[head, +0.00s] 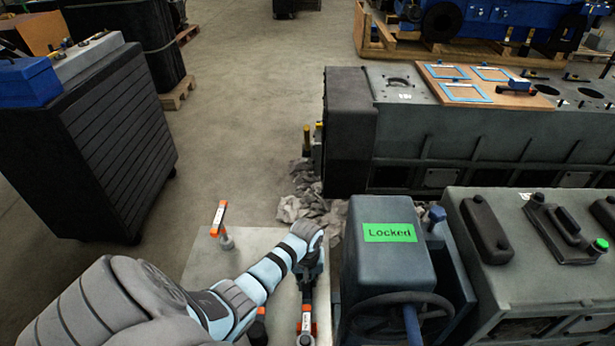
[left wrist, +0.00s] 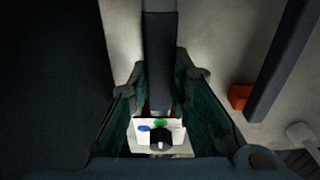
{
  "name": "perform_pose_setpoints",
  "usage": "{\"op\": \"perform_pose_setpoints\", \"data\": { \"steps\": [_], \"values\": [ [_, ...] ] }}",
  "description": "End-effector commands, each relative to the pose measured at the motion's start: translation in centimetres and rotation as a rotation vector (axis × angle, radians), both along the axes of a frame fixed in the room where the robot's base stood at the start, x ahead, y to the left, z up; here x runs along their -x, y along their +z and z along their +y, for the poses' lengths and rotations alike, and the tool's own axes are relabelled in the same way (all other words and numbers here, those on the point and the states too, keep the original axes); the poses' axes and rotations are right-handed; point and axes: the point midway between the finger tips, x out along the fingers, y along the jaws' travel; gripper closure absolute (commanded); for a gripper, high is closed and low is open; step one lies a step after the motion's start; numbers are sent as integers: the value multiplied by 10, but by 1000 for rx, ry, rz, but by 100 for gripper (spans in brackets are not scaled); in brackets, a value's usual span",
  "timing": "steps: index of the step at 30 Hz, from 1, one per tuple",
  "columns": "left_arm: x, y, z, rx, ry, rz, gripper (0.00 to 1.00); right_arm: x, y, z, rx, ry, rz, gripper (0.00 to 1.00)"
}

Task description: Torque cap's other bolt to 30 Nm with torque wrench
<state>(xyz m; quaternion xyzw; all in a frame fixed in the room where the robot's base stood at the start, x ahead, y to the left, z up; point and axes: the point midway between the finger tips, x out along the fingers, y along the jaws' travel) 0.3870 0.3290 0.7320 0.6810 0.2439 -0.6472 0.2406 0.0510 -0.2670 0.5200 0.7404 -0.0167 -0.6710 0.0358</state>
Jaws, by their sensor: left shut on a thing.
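My left gripper (head: 310,268) is over the pale bench top (head: 192,265), shut on the dark handle of a torque wrench (head: 306,322). The wrench has orange bands and a white label, and runs down to the bottom edge of the head view. In the left wrist view, the fingers (left wrist: 158,115) stand on both sides of a dark bar (left wrist: 160,60). A white plate with blue and green marks (left wrist: 144,128) shows between them. I cannot make out the cap or its bolts. My right gripper is not in view.
An orange-and-white tool (head: 219,218) stands at the bench's far left. Rags (head: 300,208) lie beyond the bench. A grey engine block (head: 430,140) stands behind.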

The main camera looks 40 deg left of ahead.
Motion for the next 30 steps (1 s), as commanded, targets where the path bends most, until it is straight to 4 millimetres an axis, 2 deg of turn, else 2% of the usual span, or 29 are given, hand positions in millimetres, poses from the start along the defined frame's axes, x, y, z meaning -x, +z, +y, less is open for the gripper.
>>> {"op": "perform_pose_setpoints", "data": {
  "steps": [1, 2, 6, 14, 17, 20, 27, 30],
  "values": [
    [0, -3, 0, 1, 0, -1, 100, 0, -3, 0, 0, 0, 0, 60],
    [0, -3, 0, 1, 0, -1, 80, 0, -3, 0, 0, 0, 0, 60],
    [-1, -2, 0, 0, 0, -1, 59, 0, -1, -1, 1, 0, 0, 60],
    [0, -2, 0, 0, 0, 0, 59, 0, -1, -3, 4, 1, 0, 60],
    [-1, 4, 0, -1, 0, -3, 59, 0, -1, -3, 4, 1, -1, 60],
    [0, 21, 0, -1, -2, -6, 59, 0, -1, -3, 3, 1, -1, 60],
    [2, 88, -1, -2, -1, -7, 59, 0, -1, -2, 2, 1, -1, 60],
    [4, 107, -2, -1, -1, -4, 59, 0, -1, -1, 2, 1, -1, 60]
  ]
}}
